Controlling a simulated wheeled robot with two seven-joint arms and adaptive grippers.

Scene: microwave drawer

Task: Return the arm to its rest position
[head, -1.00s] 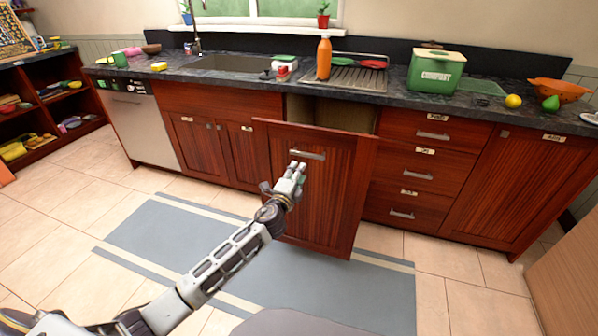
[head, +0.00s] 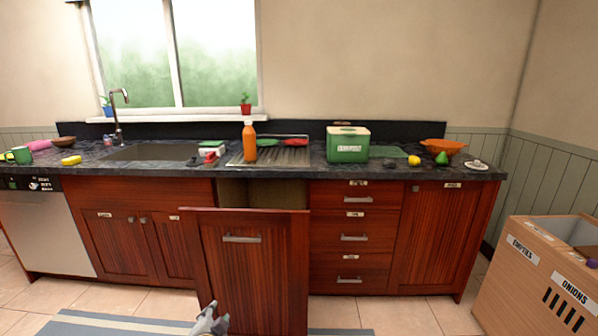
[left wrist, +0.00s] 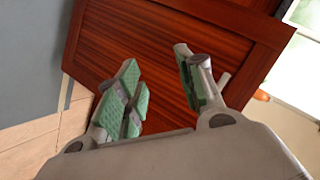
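My left gripper (head: 210,320) shows at the bottom edge of the head view, in front of and below the handle (head: 242,238) of the pulled-out drawer (head: 255,275). The drawer has a tall, red-brown wooden front and stands out from the cabinet row. In the left wrist view the left gripper (left wrist: 158,76) is open, its green-padded fingers apart with nothing between them. The drawer front (left wrist: 160,45) fills much of that view behind the fingers. Most of my left arm is out of the head view. My right gripper is not in view.
The dark counter (head: 305,176) holds an orange bottle (head: 249,142), a green bin (head: 347,145), an orange colander (head: 443,147) and small items. A wooden crate (head: 535,285) labelled onions stands at right. A blue-grey mat (head: 90,325) lies on the tiled floor.

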